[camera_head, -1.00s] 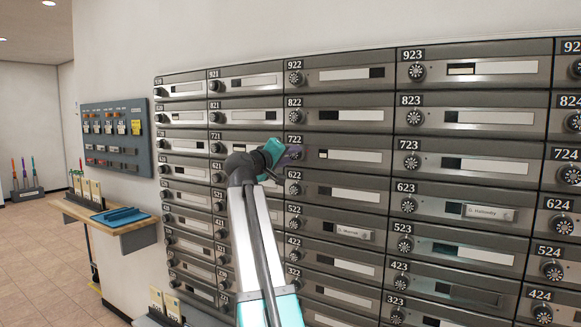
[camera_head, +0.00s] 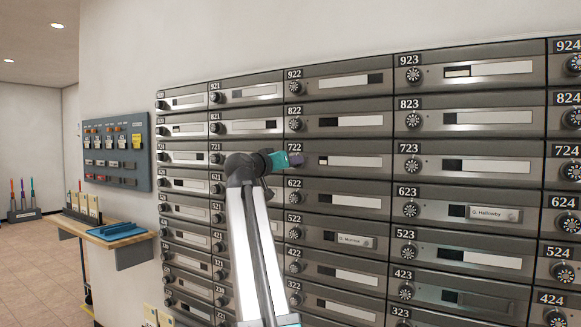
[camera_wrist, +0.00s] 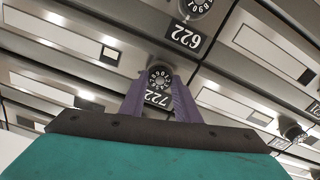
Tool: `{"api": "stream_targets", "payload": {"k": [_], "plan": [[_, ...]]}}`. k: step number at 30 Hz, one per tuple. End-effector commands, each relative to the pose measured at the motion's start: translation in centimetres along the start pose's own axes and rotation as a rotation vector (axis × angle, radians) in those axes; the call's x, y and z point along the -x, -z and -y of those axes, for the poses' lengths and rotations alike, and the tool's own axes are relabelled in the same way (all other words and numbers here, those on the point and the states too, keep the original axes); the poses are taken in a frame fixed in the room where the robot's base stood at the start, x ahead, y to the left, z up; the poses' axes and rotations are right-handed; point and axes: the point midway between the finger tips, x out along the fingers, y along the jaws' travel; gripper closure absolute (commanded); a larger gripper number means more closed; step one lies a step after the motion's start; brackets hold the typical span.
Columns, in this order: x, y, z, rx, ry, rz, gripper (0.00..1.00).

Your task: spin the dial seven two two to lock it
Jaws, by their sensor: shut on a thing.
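The round black dial of box 722 (camera_wrist: 160,77) has white markings. In the wrist view it sits between the tips of my gripper's purple fingers, just past the upside-down 722 label (camera_wrist: 157,98). My gripper (camera_head: 297,160), with its teal body, is at box 722 in the head view and covers that dial there. The fingers are closed in on the dial from both sides. The door of box 722 (camera_head: 362,168) looks flush with its neighbours. The dial's exact number setting is too small to read.
The 822 dial (camera_head: 295,124) is just above my gripper and the 622 dial (camera_head: 294,198) is below it. A wooden shelf (camera_head: 122,238) with a blue tray juts from the wall at left. A grey panel (camera_head: 117,150) hangs above it.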

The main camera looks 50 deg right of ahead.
Motion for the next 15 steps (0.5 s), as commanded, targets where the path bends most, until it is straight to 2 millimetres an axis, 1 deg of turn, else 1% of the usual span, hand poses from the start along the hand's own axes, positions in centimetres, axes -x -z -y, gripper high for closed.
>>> {"api": "stream_targets", "payload": {"k": [11, 12, 14, 15], "plan": [[0.0, -0.1, 0.02, -0.004, 0.0, 0.003, 0.93], [0.0, -0.1, 0.02, -0.004, 0.0, 0.003, 0.64], [0.0, -0.09, 0.03, -0.004, 0.0, 0.002, 0.54], [0.0, -0.08, 0.02, -0.004, 0.0, 0.002, 0.52]]}}
